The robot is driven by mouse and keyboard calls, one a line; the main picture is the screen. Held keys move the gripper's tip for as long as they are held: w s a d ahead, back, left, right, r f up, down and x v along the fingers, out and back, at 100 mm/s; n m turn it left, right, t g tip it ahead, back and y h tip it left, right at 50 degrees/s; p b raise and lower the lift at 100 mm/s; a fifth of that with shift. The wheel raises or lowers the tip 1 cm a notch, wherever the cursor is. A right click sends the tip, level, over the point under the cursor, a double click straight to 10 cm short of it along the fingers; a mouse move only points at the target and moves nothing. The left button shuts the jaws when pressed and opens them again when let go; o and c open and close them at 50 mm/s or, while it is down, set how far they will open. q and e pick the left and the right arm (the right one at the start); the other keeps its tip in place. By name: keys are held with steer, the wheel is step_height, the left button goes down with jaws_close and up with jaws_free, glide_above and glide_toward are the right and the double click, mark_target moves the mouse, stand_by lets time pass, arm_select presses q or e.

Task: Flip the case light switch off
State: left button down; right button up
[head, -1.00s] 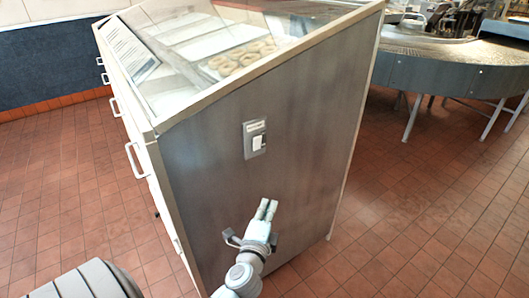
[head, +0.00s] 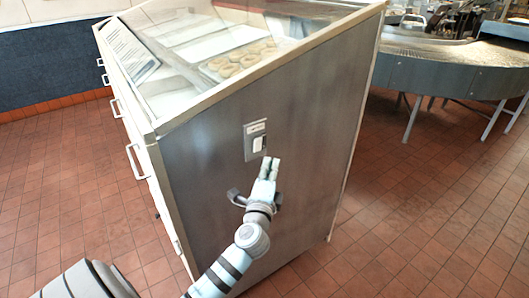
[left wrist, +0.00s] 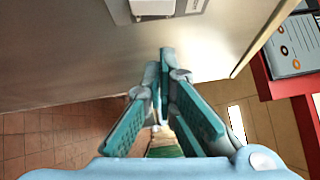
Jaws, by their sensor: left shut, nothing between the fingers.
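The case light switch is a white rocker (head: 260,144) on a grey plate (head: 249,143) with a small label above it, on the grey side panel of the display case (head: 310,110). My left gripper (head: 270,160) is shut and empty. In the head view its fingertips are just below and slightly right of the rocker; I cannot tell whether they touch. In the left wrist view the fingers (left wrist: 165,52) point up the panel, and the rocker (left wrist: 152,8) shows at the top edge, partly cut off, with a visible gap. My right gripper is not in view.
The case's glass top holds a tray of doughnuts (head: 240,58). Handles (head: 133,160) stick out from its left face. A round grey conveyor table (head: 450,70) stands at the back right. The tiled floor (head: 430,200) between is clear.

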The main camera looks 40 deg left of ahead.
arm_select(q)
steer(key=w+a, duration=0.2)
steer(key=a, duration=0.1)
steer(key=w+a+r, duration=0.1)
steer(key=a, duration=0.1)
steer(key=shift+w, duration=0.1)
steer(key=shift+d, duration=0.1)
steer(key=s+d+r+p, duration=0.2)
steer(key=s+d+p, duration=0.3)
steer(key=s+d, duration=0.3)
steer(key=shift+s+r+n+g, duration=0.2)
steer(key=shift+s+n+g, duration=0.2)
steer(key=shift+s, duration=0.5)
steer(key=shift+a, duration=0.1)
